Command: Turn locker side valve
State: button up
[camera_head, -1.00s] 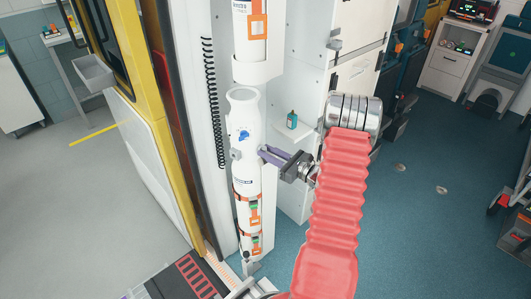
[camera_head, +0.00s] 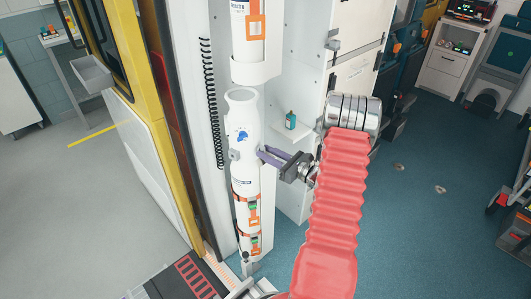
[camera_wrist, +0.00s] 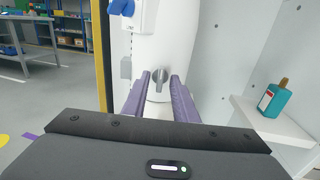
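A silver valve with a small lever (camera_wrist: 159,80) sits on the side of a white cylinder (camera_wrist: 170,30) in the wrist view. The lever hangs roughly downward. My gripper (camera_wrist: 161,82) is open, with one purple finger on each side of the valve and a gap between them. I cannot tell whether either finger touches it. In the head view my gripper (camera_head: 262,154) reaches left to the side of the white cylinder (camera_head: 242,115), and the valve is hidden there.
A blue knob (camera_head: 243,135) is on the cylinder's front. A teal bottle (camera_head: 290,121) stands on a white shelf (camera_wrist: 260,118) to the right of my gripper. A yellow door frame (camera_head: 170,130) is at left.

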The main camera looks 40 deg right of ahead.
jog(key=v, duration=1.3)
jog(key=shift+s, duration=0.3)
jog(key=shift+r, duration=0.1)
jog(key=s+a+f+n+g+y, duration=0.3)
jog(key=a+f+n+g, duration=0.15)
jog(key=a, duration=0.25)
jog(key=s+a+r+n+g+y, duration=0.1)
jog(key=s+a+r+n+g, duration=0.1)
jog(key=a+n+g, duration=0.4)
jog(key=s+a+r+n+g, duration=0.3)
jog(key=a+n, duration=0.2)
jog(key=a, duration=0.4)
jog(key=s+a+r+n+t+h, duration=0.1)
jog(key=s+a+r+n+h, duration=0.2)
jog(key=a+r+n, duration=1.5)
notch_tip(320, 180, up, 3)
jog(key=a+h, duration=0.1)
jog(key=h, duration=0.3)
jog(key=shift+h, duration=0.4)
